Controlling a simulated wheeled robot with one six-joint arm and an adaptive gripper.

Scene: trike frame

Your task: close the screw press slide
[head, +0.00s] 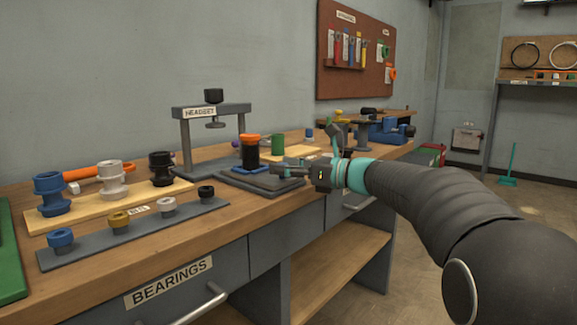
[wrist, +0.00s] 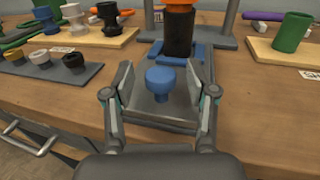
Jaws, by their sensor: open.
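The screw press (head: 210,113) is a grey frame labelled HEADSET, with a black knob on top and a round foot below. Its grey slide plate (head: 262,184) sticks out from under the frame toward the bench front; it also shows in the wrist view (wrist: 158,108). A blue knob (wrist: 160,82) stands on the plate's near part. A black cylinder with an orange top (head: 250,152) stands on a blue holder (wrist: 172,51) farther back on the slide. My gripper (head: 288,170) is open, its fingers on either side of the blue knob, with gaps visible.
Left of the press, a board (head: 95,207) carries blue, white and black cups, and a grey strip (head: 135,235) holds small knobs. A green cylinder (head: 278,145) stands on a board to the right. Bare wood (wrist: 255,115) lies right of the slide.

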